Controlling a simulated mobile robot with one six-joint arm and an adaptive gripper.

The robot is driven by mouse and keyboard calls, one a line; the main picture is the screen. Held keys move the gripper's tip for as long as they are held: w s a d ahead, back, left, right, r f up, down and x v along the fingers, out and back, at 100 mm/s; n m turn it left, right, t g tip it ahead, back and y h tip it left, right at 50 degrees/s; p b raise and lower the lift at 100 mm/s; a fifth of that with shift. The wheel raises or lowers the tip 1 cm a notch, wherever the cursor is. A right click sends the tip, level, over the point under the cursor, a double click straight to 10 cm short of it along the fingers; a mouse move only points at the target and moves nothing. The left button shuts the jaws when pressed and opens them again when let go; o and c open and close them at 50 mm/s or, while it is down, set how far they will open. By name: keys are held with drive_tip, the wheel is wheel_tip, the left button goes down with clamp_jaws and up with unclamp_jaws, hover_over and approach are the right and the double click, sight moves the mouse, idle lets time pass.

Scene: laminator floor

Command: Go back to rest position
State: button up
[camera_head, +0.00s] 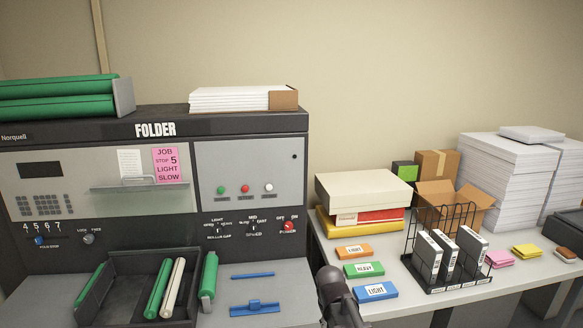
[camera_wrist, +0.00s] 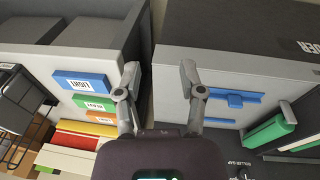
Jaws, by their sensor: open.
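My gripper (camera_wrist: 160,80) is open and empty in the wrist view, its two fingers spread over the gap between the folder machine and the side table. In the head view, a dark part of my arm (camera_head: 340,298) shows at the bottom middle, in front of the table's left end. The folder machine (camera_head: 250,122) stands at the left with its control panel facing me. The blue guide piece (camera_wrist: 235,98) on its grey ledge is to the right of my gripper in the wrist view. The blue LIGHT block (camera_wrist: 84,84) lies to the left of my gripper.
A black tray (camera_head: 115,262) holds green and cream rollers. Orange (camera_head: 354,251), green (camera_head: 363,269) and blue blocks lie on the table, beside a wire rack (camera_head: 416,256) with grey cartridges. Boxes and paper stacks (camera_head: 497,185) stand behind.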

drive_tip(key=s+d+f+m+b, duration=0.1)
drive_tip(key=s+d+f, duration=0.1)
drive_tip(key=s, duration=0.3)
drive_tip(key=s+d+f+m+g+y+b, duration=0.1)
drive_tip(key=s+d+f, duration=0.1)
drive_tip(key=s, duration=0.3)
drive_tip(key=shift+s+d+m+b, duration=0.15)
drive_tip(key=shift+d+m+b, duration=0.2)
drive_tip(key=shift+d, duration=0.4)
drive_tip(key=shift+f, duration=0.1)
idle(0.6)
